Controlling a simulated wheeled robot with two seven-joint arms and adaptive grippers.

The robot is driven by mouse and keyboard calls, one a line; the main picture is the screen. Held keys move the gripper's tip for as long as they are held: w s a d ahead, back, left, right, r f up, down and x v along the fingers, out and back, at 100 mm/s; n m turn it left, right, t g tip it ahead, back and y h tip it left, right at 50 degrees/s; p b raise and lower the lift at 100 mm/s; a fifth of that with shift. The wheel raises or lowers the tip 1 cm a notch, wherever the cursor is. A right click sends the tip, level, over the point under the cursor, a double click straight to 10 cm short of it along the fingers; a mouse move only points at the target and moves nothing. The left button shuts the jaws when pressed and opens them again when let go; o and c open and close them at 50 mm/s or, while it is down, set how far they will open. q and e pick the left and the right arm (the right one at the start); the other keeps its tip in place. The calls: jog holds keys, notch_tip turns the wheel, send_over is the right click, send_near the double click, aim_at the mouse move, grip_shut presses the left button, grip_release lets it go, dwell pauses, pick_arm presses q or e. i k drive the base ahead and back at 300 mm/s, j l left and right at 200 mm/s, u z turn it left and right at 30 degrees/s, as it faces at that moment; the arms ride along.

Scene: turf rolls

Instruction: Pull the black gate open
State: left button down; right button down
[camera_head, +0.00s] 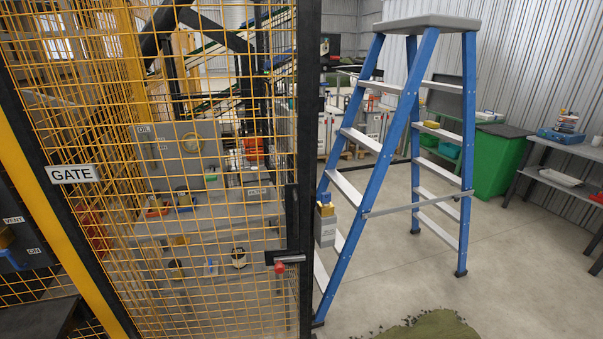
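The black-framed gate (308,120) with yellow wire mesh fills the left half of the head view. A dark upright edge bounds it on the right. A dark handle or latch (287,258) with a red knob sits low near that edge. I cannot tell whether the gate is latched or slightly ajar. Neither of my grippers is in view.
A blue stepladder (420,98) stands just right of the gate's edge. Green turf (435,326) lies on the floor at bottom right. A green bin (497,165) and a side table (560,145) are farther back. Concrete floor (500,260) is clear at right. Benches with equipment show through the mesh.

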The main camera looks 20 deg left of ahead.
aim_at(50, 178)
jog(key=u, duration=1.45)
